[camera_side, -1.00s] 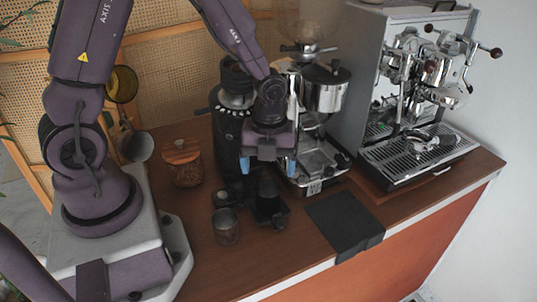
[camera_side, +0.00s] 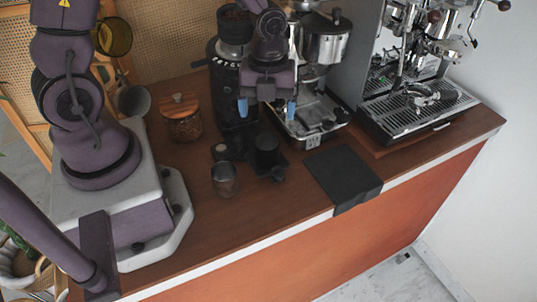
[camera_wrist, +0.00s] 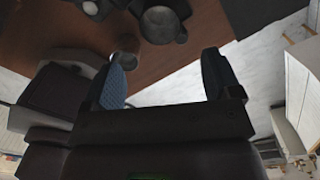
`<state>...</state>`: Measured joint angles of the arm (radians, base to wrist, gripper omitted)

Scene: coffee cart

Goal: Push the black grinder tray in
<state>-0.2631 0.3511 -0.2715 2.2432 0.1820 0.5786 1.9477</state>
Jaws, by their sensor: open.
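The black grinder (camera_side: 232,75) stands on the wooden counter in the side view. A flat black piece that looks like its tray (camera_side: 281,162) lies in front of its base, with a dark round container (camera_side: 266,146) on it. How far the tray sticks out is hard to tell. My gripper (camera_side: 267,110) is open and empty, pointing down in front of the grinder, above the tray, with blue pads on its fingers.
A metal cup (camera_side: 224,181) stands left of the tray, near the front. A jar with a wooden lid (camera_side: 181,120) is left of the grinder. A second grinder (camera_side: 322,50) and the espresso machine (camera_side: 415,85) stand right. A black mat (camera_side: 342,174) hangs over the front edge.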

